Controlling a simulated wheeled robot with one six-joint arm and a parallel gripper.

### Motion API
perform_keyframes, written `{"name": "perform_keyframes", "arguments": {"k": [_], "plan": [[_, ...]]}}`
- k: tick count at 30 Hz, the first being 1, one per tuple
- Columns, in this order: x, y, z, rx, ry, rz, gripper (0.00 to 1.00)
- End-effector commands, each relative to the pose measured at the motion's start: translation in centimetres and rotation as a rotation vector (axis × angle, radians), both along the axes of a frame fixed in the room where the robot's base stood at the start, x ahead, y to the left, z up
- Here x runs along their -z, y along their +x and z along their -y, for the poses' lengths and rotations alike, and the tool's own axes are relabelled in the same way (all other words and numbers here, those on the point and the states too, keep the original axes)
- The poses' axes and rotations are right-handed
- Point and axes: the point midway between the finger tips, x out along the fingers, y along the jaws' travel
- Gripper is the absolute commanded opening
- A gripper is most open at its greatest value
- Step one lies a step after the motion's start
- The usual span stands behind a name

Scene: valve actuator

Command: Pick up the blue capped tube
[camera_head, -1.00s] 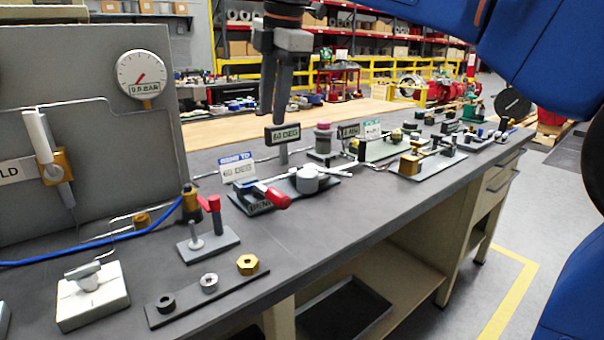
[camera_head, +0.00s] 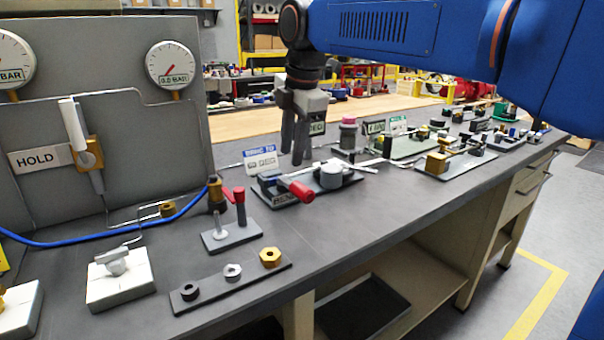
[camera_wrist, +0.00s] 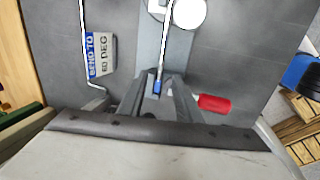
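A thin pale tube with a blue capped end (camera_wrist: 158,87) shows in the wrist view, running up the picture towards a white round die (camera_wrist: 189,12). The capped end appears between the two fingers of my gripper (camera_wrist: 156,92), with space on both sides. In the head view my gripper (camera_head: 292,158) points down over the bending fixture (camera_head: 345,179), its fingers a little apart. The blue cap cannot be clearly made out there. Whether the fingertips are level with the tube cannot be told.
The fixture's red handle (camera_head: 297,188) lies close to my fingers. A "BEND TO" sign (camera_head: 261,161) stands behind it. Another thin tube (camera_wrist: 85,45) runs beside the sign. A block with a red-topped post (camera_head: 239,207) and a strip with nuts (camera_head: 231,274) lie on the bench at left.

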Motion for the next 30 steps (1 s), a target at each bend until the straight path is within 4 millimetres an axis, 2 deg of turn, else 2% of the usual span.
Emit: {"name": "perform_keyframes", "arguments": {"k": [12, 22, 26, 30], "plan": [[4.5, 1.2, -0.1, 0.0, -0.001, -0.001, 0.31], [5.0, 1.3, -0.2, 0.0, -0.001, -0.001, 0.31], [5.0, 1.3, -0.2, 0.0, 0.0, 0.0, 0.0], [5.0, 1.3, -0.2, 0.0, 0.0, 0.0, 0.0]]}}
